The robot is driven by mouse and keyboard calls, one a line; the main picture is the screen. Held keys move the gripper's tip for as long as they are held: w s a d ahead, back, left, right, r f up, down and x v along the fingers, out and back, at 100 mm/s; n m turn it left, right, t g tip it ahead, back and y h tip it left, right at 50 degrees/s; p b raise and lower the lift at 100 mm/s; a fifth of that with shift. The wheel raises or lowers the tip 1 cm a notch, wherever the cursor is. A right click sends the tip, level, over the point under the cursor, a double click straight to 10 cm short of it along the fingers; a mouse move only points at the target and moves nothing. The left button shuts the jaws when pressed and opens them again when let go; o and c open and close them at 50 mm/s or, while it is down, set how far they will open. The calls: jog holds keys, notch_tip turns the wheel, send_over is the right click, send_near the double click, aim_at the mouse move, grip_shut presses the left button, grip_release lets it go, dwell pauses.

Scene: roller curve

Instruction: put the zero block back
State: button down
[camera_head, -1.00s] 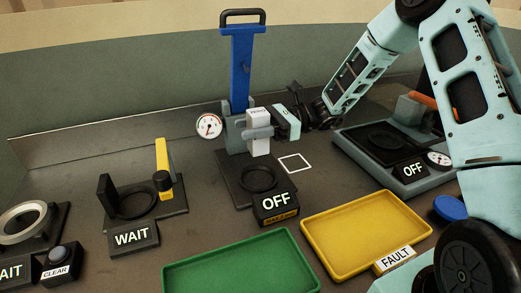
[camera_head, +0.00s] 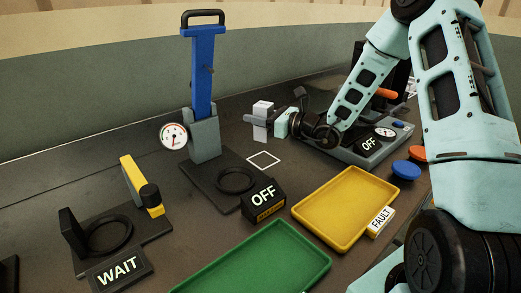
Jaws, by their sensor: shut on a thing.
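The zero block appears to be the upright pale block (camera_head: 262,108) with a white top. My gripper (camera_head: 259,121) is shut on it from the right, and its grey fingers cross the block's middle. The block is right of the blue-handled stand (camera_head: 204,80), apart from it. A white square outline (camera_head: 264,160) is marked on the bench just below the block in the picture. The block looks held above the bench, but its exact height is hard to tell.
The stand has a dial (camera_head: 173,136) and an OFF sign (camera_head: 264,199). A yellow tray (camera_head: 345,240) and a green tray (camera_head: 262,262) lie in front. Another OFF station (camera_head: 335,148) is close right of my gripper. A WAIT station (camera_head: 120,270) is at left.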

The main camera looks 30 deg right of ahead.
aim_at(258, 139)
jog(key=shift+f, duration=3.65)
jog(key=shift+f, duration=0.15)
jog(key=c, duration=0.8)
grip_release()
